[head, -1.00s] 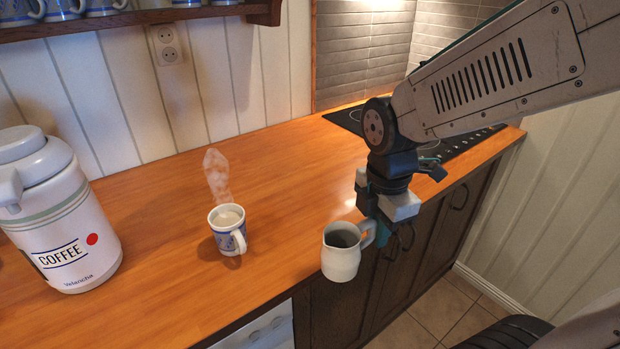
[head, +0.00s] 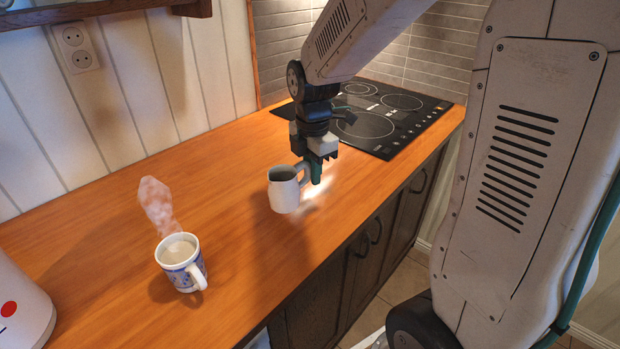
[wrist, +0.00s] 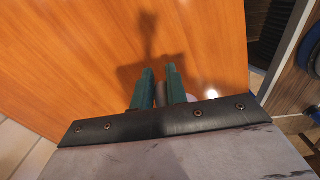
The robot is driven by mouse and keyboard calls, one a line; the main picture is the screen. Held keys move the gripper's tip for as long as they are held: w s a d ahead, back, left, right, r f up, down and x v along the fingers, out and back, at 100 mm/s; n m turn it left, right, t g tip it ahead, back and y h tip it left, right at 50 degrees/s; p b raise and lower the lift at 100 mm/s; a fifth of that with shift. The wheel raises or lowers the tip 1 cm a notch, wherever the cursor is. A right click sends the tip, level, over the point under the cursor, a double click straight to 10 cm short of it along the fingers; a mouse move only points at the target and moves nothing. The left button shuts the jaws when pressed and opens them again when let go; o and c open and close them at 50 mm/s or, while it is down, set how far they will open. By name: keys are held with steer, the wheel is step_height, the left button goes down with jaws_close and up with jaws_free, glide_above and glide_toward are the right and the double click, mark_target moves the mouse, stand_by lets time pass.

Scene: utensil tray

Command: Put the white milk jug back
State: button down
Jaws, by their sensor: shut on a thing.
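The white milk jug (head: 285,194) is in the head view, upright, with its handle towards my gripper. My gripper (head: 316,174) is shut on the handle and holds the jug over the wooden counter, right of the cup. The jug's base looks above the wood, but I cannot tell how far. The jug's body is mostly hidden there, and a dark shadow lies on the wood ahead of the fingers.
A blue-and-white cup (head: 183,264) with a milky drink steams on the counter (head: 105,235) at the left. The coffee flask (head: 18,312) is cut off at the left edge. A black hob (head: 375,118) lies behind my gripper. Bare wood lies between cup and jug.

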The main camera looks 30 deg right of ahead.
steer(key=shift+w+d+f, duration=0.1)
steer(key=shift+w+d, duration=0.1)
steer(key=shift+w, duration=0.25)
steer(key=shift+w+d, duration=0.2)
steer(key=shift+w, duration=0.25)
steer(key=shift+f, duration=1.75)
steer(key=shift+f, duration=0.1)
steer(key=c, duration=1.4)
jaws_free()
steer(key=shift+o, duration=0.2)
step_height(320, 180, up, 11)
steer(key=s+a+r+m, duration=0.1)
steer(key=s+a+m, duration=0.1)
steer(key=s+m, duration=0.7)
steer(key=s+a+r+m+t, duration=0.1)
steer(key=s+a+r+m, duration=0.1)
steer(key=s+m, duration=0.8)
steer(key=s+a, duration=0.1)
steer(key=s, duration=0.4)
steer(key=shift+s, duration=0.15)
